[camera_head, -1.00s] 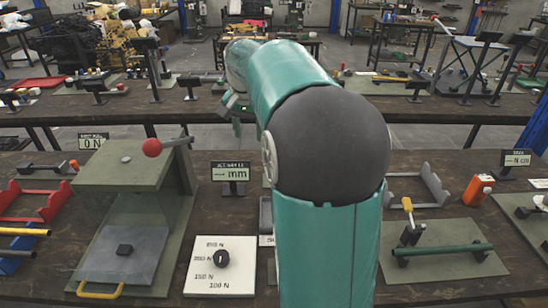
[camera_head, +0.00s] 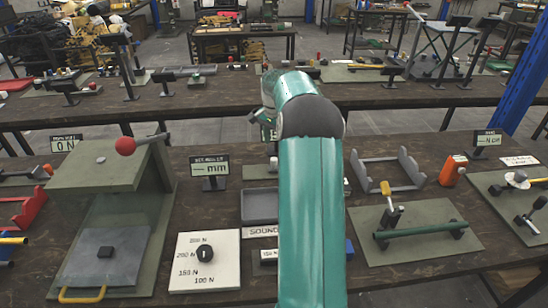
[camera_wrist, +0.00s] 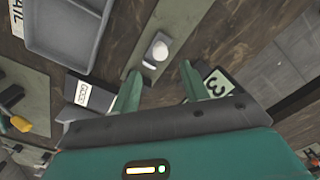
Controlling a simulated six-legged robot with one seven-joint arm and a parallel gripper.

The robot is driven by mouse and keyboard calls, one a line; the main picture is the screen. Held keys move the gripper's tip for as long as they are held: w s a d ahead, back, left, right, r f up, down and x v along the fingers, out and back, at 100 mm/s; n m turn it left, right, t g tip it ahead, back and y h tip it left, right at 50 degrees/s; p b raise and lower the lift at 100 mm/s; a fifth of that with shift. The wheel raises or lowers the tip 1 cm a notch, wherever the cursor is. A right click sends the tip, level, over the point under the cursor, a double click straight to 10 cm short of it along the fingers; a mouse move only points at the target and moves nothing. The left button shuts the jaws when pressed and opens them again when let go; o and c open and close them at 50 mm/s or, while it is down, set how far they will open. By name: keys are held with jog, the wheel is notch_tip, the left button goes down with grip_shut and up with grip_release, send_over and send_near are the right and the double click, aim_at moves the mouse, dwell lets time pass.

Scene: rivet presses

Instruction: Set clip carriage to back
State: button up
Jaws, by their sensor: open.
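A small light block with a white rounded knob (camera_wrist: 160,48) sits on a narrow grey-green strip (camera_wrist: 133,58) in the wrist view. It looks like the clip carriage, but I cannot be sure. My gripper (camera_wrist: 160,68) is open, its two green fingers spread below the block in the picture, one on each side of the strip. I see nothing between the fingers; whether they touch the strip is unclear. In the head view my gripper (camera_head: 268,130) is over the far part of the near bench, and my arm hides most of the strip.
A grey tray (camera_wrist: 75,50) and a dark display box (camera_wrist: 90,95) are left of the strip in the wrist view. In the head view, a green press (camera_head: 115,175) stands left and a green-rod fixture (camera_head: 425,232) right.

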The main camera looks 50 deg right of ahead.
aim_at(274, 159)
notch_tip(274, 159, down, 7)
jog(key=shift+f, duration=0.2)
grip_shut()
